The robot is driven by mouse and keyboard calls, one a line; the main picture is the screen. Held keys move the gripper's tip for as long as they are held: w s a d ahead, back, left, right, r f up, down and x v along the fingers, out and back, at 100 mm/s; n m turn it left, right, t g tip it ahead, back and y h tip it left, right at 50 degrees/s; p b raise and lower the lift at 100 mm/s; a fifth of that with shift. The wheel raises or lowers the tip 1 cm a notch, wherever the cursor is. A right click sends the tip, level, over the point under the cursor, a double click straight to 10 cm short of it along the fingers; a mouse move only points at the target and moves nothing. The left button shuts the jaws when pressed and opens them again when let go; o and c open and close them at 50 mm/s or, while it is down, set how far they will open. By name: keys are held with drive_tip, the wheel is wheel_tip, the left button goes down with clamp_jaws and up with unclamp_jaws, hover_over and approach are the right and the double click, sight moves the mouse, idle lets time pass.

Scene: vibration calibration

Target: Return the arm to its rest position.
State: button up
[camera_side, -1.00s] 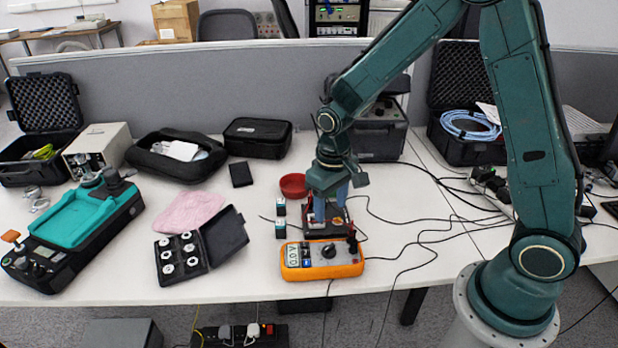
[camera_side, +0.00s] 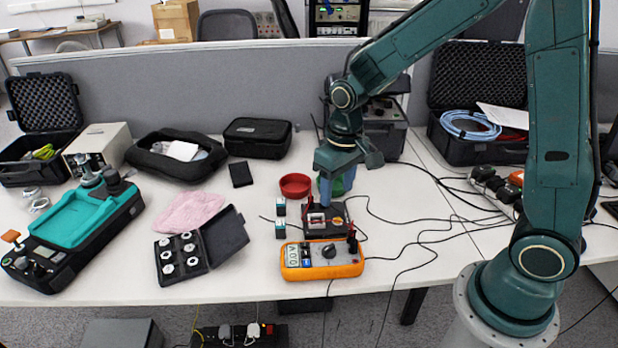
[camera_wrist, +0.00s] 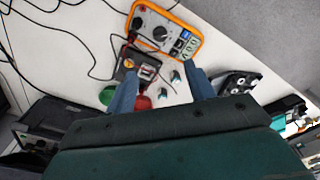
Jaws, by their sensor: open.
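My gripper (camera_side: 336,188) hangs over the table above a small black device (camera_side: 326,218) with a red part on it. In the wrist view my gripper (camera_wrist: 162,88) shows two blue fingers spread apart with nothing held between them. An orange multimeter (camera_side: 322,262) lies in front of the black device. It also shows at the top of the wrist view (camera_wrist: 166,30). A red bowl (camera_side: 295,186) stands just left of my gripper. A green item (camera_side: 340,184) is partly hidden behind the fingers. Two small dark-and-white blocks (camera_side: 280,219) sit left of the device.
An open black case with white discs (camera_side: 180,256), a pink cloth (camera_side: 190,212) and a teal-topped machine (camera_side: 75,218) lie to the left. Cables (camera_side: 430,225) cross the table on the right. A grey partition (camera_side: 200,85) stands behind the table.

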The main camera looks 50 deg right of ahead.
drive_tip(key=s+r+t, duration=0.5)
drive_tip(key=s+r, duration=1)
drive_tip(key=s, duration=0.3)
drive_tip(key=shift+d+r+n, duration=0.3)
drive_tip(key=shift+d+n, duration=0.1)
idle(0.5)
